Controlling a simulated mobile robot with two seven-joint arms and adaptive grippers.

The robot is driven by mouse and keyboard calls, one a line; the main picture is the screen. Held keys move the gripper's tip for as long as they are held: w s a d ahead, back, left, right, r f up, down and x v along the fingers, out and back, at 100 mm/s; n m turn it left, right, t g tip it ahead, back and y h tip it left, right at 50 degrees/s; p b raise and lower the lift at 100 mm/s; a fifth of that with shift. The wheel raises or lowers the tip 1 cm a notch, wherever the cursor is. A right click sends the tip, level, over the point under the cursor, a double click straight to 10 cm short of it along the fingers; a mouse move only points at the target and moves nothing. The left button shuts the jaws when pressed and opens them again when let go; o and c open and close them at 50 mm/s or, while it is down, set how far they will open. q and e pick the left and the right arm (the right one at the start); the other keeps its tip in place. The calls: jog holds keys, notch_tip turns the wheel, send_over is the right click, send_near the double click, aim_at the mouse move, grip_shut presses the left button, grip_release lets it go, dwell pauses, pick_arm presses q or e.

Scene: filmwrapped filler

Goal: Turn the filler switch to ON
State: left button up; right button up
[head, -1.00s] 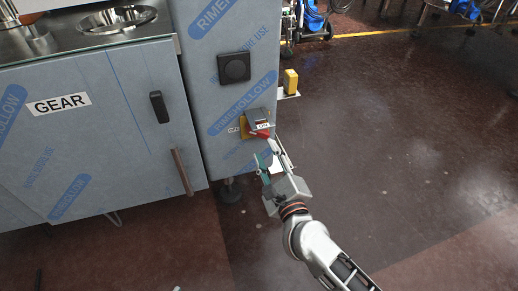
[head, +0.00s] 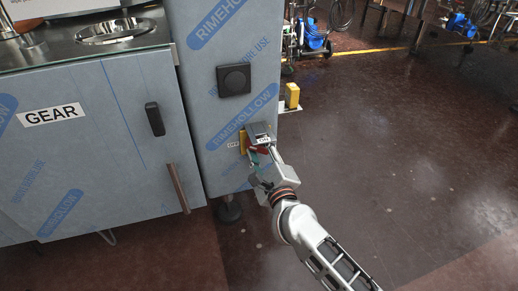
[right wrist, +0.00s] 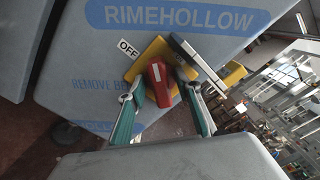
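The filler switch has a red knob (right wrist: 160,84) on a yellow plate (right wrist: 150,55), with an OFF label (right wrist: 128,48) at the plate's upper left in the right wrist view. In the head view the switch's yellow plate (head: 243,141) is on the film-wrapped cabinet face, partly hidden by my gripper. My right gripper (right wrist: 166,98) is open, with one green-padded finger on each side of the red knob. I cannot tell whether either finger touches it. In the head view my right gripper (head: 265,158) is at the switch. My left gripper is not in view.
A grey plate (right wrist: 195,62) stands out beside the knob, close to the right finger. A black square fitting (head: 233,79) is above the switch. A GEAR-labelled door (head: 90,150) is to the left. Open floor (head: 400,180) lies to the right.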

jog(key=c, duration=0.9)
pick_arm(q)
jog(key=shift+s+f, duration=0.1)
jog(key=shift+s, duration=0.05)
pick_arm(e)
grip_shut()
